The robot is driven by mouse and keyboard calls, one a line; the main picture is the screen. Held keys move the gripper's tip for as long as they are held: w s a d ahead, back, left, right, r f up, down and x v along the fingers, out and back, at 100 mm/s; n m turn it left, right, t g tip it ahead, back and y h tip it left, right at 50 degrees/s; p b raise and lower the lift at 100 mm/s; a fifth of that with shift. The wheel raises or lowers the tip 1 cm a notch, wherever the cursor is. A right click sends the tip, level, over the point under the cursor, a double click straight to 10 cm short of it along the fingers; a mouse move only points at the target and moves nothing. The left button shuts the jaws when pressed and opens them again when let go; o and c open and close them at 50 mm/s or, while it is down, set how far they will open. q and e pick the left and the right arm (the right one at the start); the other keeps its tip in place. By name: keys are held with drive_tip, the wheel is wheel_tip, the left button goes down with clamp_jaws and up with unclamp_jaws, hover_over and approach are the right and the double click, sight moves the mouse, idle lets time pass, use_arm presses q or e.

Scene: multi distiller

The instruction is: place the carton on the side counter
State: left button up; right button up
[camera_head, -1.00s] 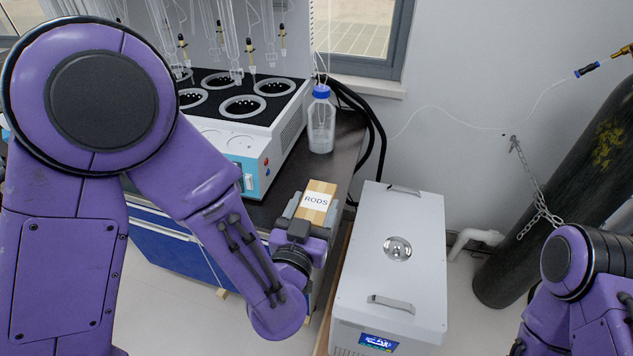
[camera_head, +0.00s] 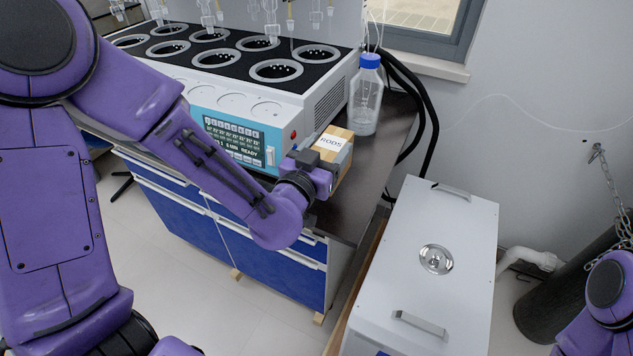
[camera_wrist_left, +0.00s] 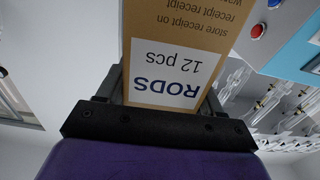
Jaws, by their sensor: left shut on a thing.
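The carton is a small brown box (camera_head: 343,151) with a white label reading RODS. My left gripper (camera_head: 325,161) is shut on it, at the right end of the dark side counter (camera_head: 385,165), in front of the distiller's right corner. The carton also fills the top middle of the left wrist view (camera_wrist_left: 180,45), between the gripper's jaws (camera_wrist_left: 160,95). Whether its underside touches the counter is hidden. My right arm shows at the lower right edge, and its gripper is out of view.
The distiller (camera_head: 250,115) with its panel and several ringed wells stands on the counter. A blue-capped bottle (camera_head: 366,100) stands behind the carton. A grey-white chiller (camera_head: 430,235) is on the floor to the right. Black hoses (camera_head: 425,110) run behind the bottle.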

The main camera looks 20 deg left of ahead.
use_arm(q)
drive_tip(key=shift+w+a+f, duration=0.4)
drive_tip(key=shift+a+f, duration=0.2)
drive_tip(key=shift+f, duration=0.65)
drive_tip(key=shift+w+a+f, duration=0.35)
drive_tip(key=shift+a+f, duration=0.2)
drive_tip(key=shift+f, duration=0.75)
drive_tip(key=shift+w+a+f, duration=0.4)
drive_tip(key=shift+a+f, duration=0.2)
drive_tip(key=shift+f, duration=0.65)
drive_tip(key=shift+s+f+b, duration=0.1)
drive_tip(key=shift+f+b, duration=0.1)
drive_tip(key=shift+b, duration=0.2)
drive_tip(key=o, duration=1.2)
drive_tip(key=shift+o, duration=0.2)
